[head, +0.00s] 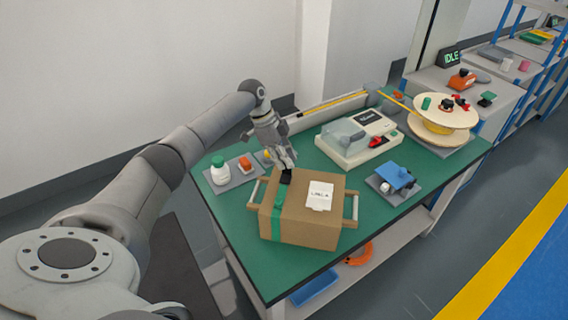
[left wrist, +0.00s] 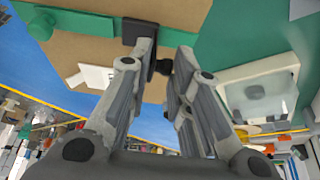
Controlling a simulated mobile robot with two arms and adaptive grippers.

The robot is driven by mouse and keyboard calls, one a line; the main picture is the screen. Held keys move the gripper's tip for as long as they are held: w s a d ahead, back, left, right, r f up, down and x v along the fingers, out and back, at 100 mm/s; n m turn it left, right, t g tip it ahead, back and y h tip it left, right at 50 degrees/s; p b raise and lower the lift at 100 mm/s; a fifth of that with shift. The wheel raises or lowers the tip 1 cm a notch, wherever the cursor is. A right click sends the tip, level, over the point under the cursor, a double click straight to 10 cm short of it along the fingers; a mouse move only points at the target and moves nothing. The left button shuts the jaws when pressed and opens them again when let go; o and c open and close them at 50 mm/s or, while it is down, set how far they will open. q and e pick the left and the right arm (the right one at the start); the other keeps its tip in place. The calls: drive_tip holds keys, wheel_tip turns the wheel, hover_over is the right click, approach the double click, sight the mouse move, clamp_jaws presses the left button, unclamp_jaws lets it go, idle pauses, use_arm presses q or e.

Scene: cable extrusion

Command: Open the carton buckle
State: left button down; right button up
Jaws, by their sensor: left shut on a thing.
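The brown carton (head: 310,232) stands on the green table with a white label (head: 320,192) on top. A green strap (head: 278,212) runs over its left part, and a small black buckle (head: 286,178) sits on the strap near the back top edge. My left gripper (head: 285,168) comes down from behind and is shut on the buckle. In the left wrist view, the buckle (left wrist: 138,29) is at the fingertips, with the strap (left wrist: 70,21) and carton (left wrist: 95,48) beyond. The fingers partly hide the contact. My right gripper is not in view.
Wooden bars (head: 352,208) stand at the carton's sides. A tray (head: 232,176) with a white bottle is at left, a grey-white machine (head: 356,138) behind, a blue part (head: 395,174) on a tray at right, and a cable spool (head: 444,110) at the far right.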

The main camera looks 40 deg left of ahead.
use_arm(q)
drive_tip(key=shift+w+a+f+g+b, duration=0.1)
drive_tip(key=shift+w+g+b, duration=0.3)
drive_tip(key=shift+b, duration=0.45)
drive_tip(key=shift+s, duration=0.1)
drive_tip(key=c, duration=1.4)
unclamp_jaws()
drive_tip(key=v, duration=1.2)
drive_tip(key=shift+w+a+f, duration=0.15)
drive_tip(key=shift+w+a, duration=0.05)
drive_tip(key=shift+a, duration=0.05)
